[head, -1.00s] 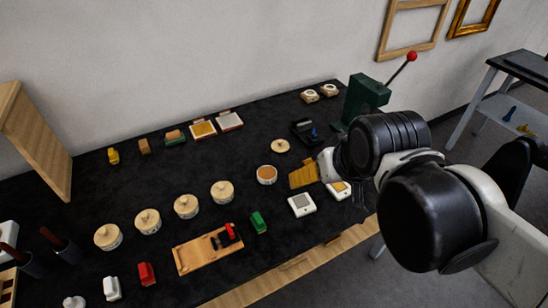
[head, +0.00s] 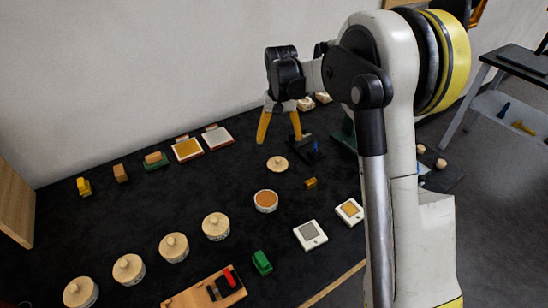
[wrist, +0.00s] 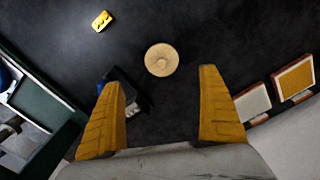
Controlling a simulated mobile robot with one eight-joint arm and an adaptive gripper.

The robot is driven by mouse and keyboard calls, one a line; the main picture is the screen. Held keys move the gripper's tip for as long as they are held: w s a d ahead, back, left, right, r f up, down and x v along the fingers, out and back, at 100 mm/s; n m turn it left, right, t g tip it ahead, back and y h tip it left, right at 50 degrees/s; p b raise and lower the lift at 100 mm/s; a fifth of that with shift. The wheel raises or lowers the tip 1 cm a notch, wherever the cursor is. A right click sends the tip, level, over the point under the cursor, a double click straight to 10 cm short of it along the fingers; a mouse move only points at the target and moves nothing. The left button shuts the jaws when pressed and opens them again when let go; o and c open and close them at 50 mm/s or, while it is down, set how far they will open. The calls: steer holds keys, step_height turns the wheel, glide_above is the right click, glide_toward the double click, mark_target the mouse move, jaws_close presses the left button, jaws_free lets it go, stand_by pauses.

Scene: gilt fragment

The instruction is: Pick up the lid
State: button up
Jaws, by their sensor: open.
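The loose lid (head: 277,163) is a round, pale wooden disc with a small knob, lying on the black table. It also shows whole in the wrist view (wrist: 161,60), beyond the fingertips and roughly centred between them. My gripper (head: 280,138) is open and empty with its yellow fingers pointing down. In the head view it appears just above and behind the lid, not touching it. An open round jar (head: 265,200) with an orange-brown top stands in front of the lid. Several similar jars (head: 215,226) with lids on stand in a row to the left.
A dark holder (head: 308,150) stands right of the lid, close to one finger in the wrist view. A small yellow piece (head: 311,182) lies in front of it. Framed pads (head: 187,149) lie at the back left. A green press (head: 345,138) is partly hidden by my arm.

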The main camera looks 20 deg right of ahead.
mark_target(278, 158)
step_height(278, 158, down, 6)
steer(key=shift+r+b, duration=0.1)
steer(key=shift+b, duration=0.85)
steer(key=f+b, duration=0.2)
steer(key=f, duration=0.3)
steer(key=shift+a+f+b, duration=0.2)
steer(key=shift+b, duration=0.2)
steer(key=shift+r, duration=0.1)
steer(key=c, duration=1.1)
